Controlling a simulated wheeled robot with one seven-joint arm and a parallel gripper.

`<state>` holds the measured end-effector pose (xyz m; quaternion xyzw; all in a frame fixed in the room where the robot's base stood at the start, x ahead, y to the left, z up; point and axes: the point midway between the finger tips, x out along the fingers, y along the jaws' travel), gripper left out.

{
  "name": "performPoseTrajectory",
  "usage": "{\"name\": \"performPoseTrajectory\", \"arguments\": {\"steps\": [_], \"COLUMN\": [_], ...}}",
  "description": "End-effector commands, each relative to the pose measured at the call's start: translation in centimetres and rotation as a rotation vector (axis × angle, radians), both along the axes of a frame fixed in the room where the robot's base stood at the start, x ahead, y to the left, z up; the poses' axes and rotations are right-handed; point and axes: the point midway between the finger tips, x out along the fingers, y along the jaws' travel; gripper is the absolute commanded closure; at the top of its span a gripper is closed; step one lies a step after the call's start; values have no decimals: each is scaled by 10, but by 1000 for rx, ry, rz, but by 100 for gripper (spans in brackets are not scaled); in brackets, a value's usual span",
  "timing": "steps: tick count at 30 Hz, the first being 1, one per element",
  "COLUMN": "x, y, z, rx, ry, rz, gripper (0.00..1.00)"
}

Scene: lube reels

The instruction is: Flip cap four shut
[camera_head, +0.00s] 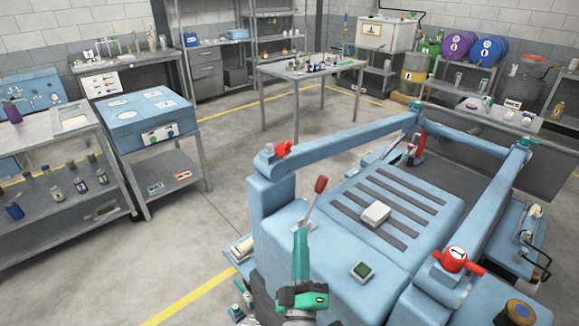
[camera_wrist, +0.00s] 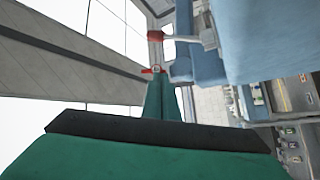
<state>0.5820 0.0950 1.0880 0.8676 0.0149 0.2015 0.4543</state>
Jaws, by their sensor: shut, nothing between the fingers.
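My gripper (camera_head: 301,232) is green, with its fingers together and empty, pointing up in front of the blue machine. It also shows in the wrist view (camera_wrist: 160,82). A red fitting (camera_head: 284,150) sits on the machine's left corner post. A larger red fitting with a white marked face (camera_head: 456,259) sits on the right front corner. I cannot read a number four on either, or tell whether a cap stands open. In the wrist view, a small red part (camera_wrist: 153,70) appears by the fingertips; I cannot tell whether they touch.
A red-handled lever (camera_head: 319,187) rises just beyond my gripper. The blue machine (camera_head: 345,250) has raised side rails, a slotted bed and a pale block (camera_head: 375,214). A blue box (camera_head: 144,118) on a stand is at left. Open floor lies between it and the machine.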

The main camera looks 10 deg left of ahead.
Motion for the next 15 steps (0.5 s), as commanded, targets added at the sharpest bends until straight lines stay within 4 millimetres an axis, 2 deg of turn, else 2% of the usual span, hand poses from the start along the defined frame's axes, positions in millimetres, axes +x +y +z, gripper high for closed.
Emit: {"name": "performPoseTrajectory", "arguments": {"steps": [1,6,9,15], "x": [9,24,27,36], "y": [4,19,27,33], "z": [18,55,66,73], "rx": [-44,-157,-191,-209], "ry": [-38,-114,-139,-150], "rz": [0,7,13,16], "gripper": [100,100,100,100]}}
